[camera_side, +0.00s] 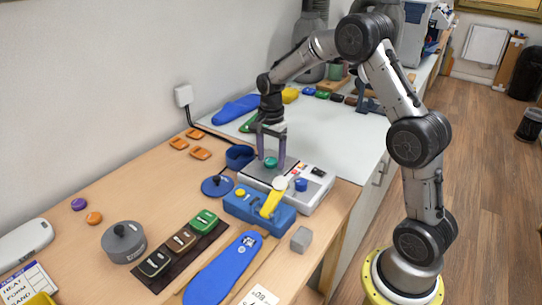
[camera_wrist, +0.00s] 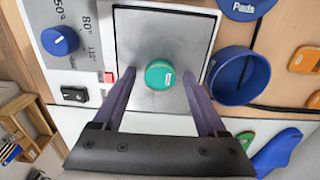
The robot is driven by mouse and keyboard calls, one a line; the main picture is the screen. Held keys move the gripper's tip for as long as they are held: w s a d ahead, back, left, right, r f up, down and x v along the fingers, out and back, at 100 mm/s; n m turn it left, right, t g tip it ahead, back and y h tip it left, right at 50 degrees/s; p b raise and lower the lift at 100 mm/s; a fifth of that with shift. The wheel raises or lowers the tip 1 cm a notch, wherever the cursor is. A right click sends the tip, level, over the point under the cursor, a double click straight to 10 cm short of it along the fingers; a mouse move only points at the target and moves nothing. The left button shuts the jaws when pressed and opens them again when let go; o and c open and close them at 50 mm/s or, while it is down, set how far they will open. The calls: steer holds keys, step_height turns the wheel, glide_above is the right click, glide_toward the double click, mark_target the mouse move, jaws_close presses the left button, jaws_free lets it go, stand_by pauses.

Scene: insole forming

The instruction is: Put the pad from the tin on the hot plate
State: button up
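A round green pad (camera_wrist: 160,75) with a small white label lies on the grey plate of the hot plate (camera_wrist: 190,25). In the side view the pad (camera_side: 270,162) is between the fingers of my gripper (camera_side: 271,160), over the hot plate (camera_side: 256,173). My gripper (camera_wrist: 160,74) is open in the wrist view, with a clear gap between each finger and the pad. The blue round tin (camera_wrist: 262,82) stands open beside the hot plate; no pad shows inside. The tin (camera_side: 240,157) also shows in the side view. Its blue lid (camera_side: 217,187) marked "Pads" lies apart.
The hot plate unit has a blue knob (camera_side: 301,184) and a black switch (camera_wrist: 74,94). A blue block with a yellow lever (camera_side: 273,199) stands close in front of it. Orange pieces (camera_side: 200,153) lie behind left. A blue insole (camera_side: 222,272) lies near the front.

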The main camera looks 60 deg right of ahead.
mark_target(271, 160)
step_height(271, 160, up, 11)
steer(key=s+a+r+n+t, duration=0.1)
steer(key=s+a+r+n, duration=0.3)
steer(key=s+a+r, duration=0.15)
steer(key=s+a+f+n+t, duration=0.1)
steer(key=s+a+n+t, duration=0.1)
steer(key=s+a+n, duration=0.2)
steer(key=s+a+f+n+t, duration=0.1)
steer(key=s+a+n, duration=0.3)
steer(key=s+n, duration=0.6)
steer(key=s+t, duration=0.1)
steer(key=s, duration=0.6)
steer(key=shift+t, duration=0.3)
